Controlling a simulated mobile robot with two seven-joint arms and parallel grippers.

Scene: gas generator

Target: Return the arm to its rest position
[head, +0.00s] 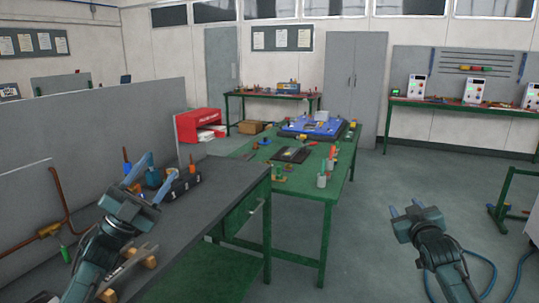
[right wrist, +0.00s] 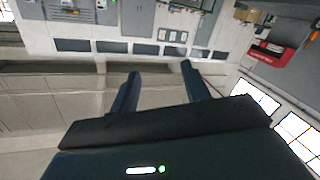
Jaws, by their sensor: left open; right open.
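My left arm comes in at the lower left of the head view. That view is turned over and looks out across the room.
A copper pipe (head: 62,200) is at the left. A green table (head: 300,194) with tools stands in the middle. A green frame (head: 505,200) is at the right. Floor between is clear.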

